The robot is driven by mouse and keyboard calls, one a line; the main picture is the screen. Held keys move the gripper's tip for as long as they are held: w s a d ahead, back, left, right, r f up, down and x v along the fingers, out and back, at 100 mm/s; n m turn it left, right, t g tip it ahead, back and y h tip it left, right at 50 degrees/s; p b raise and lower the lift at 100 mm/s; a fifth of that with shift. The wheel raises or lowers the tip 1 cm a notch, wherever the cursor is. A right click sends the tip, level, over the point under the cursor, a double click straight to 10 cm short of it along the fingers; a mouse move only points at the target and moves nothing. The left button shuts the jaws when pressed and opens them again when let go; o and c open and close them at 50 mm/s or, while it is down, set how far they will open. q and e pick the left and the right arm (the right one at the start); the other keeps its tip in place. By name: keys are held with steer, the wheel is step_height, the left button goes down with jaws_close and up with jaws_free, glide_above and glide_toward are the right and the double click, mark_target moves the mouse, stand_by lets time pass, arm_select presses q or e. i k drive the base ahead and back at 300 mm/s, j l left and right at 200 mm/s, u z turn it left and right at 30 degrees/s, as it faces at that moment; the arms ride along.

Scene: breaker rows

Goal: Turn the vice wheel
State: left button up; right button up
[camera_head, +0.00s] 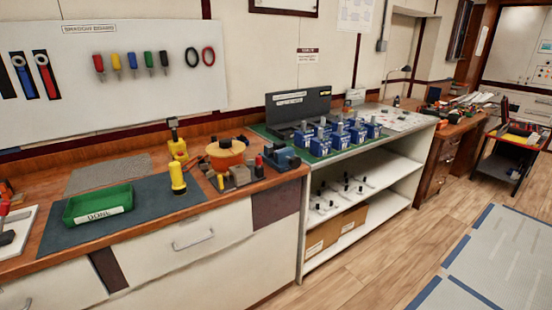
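A small blue vice-like tool (282,157) stands near the right end of the wooden workbench (150,153). It is small here, and I cannot make out its wheel clearly. To its left is an orange round, bowl-like or spool-like part (225,154) with small grey blocks (236,176) in front; I cannot tell whether it belongs to the vice. Neither of my grippers shows in this view, and nothing is touching the vice.
A green tray (98,205) labelled DONE lies on a dark mat (150,213). A yellow torch-like object (177,178) stands beside it. Blue breaker-like units (320,143) stand in rows on a white shelf unit (392,150) to the right. Wooden floor (390,250) is open in front.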

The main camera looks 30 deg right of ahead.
mark_target(295, 162)
steer(key=z, duration=1.25)
